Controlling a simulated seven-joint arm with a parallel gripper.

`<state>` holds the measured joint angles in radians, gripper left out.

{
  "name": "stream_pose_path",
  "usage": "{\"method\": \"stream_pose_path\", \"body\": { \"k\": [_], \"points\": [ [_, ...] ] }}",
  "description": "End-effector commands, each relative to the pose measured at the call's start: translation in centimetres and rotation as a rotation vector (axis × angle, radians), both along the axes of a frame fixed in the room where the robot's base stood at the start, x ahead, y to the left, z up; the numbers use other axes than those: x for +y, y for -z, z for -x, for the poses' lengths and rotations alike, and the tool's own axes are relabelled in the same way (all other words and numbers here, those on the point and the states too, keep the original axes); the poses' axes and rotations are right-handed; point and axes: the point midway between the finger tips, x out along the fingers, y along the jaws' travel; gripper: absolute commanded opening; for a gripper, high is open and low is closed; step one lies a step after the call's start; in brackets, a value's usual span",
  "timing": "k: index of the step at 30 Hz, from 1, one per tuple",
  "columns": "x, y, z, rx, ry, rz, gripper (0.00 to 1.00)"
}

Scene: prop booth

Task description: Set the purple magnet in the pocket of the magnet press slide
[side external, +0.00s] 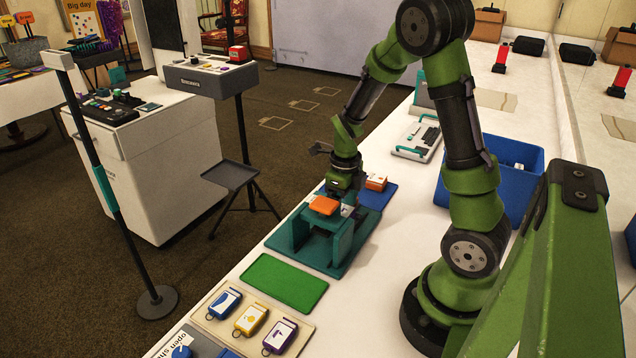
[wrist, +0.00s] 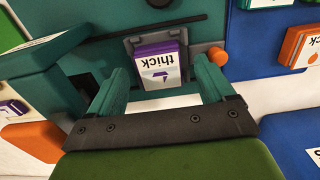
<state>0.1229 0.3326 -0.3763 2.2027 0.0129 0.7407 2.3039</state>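The purple magnet (wrist: 160,66), a block with a white face reading "thick" and purple edges, lies in the dark grey pocket of the slide (wrist: 131,47) in the wrist view. Whether it is fully seated I cannot tell. The teal magnet press (side external: 334,250) stands on the counter with an orange pad (side external: 323,205) on top. My gripper (wrist: 160,82) is open, its teal fingers apart on either side of the magnet's near end, with narrow gaps showing. In the side view my gripper (side external: 346,200) is low behind the press, and the fingertips are mostly hidden.
A blue mat (side external: 383,201) with an orange-edged magnet (side external: 376,182) lies beside the press. A green mat (side external: 284,283) and a beige tray (side external: 303,341) with several key-tag items lie in front. A blue bin (side external: 514,180) stands at the right.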

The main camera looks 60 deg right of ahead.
Motion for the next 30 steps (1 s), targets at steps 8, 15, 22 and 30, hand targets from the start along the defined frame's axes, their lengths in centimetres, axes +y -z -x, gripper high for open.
{"method": "stream_pose_path", "body": {
  "k": [8,15,22,30],
  "points": [
    [0.0,-0.1,0.0,-0.001,0.000,0.000,0.82],
    [0.0,-3.1,-0.1,-0.007,-0.003,0.001,0.82],
    [0.0,-8.8,-0.1,-0.009,0.000,0.001,0.82],
    [0.0,-14.5,0.0,-0.005,0.000,0.002,0.82]
  ]
}}
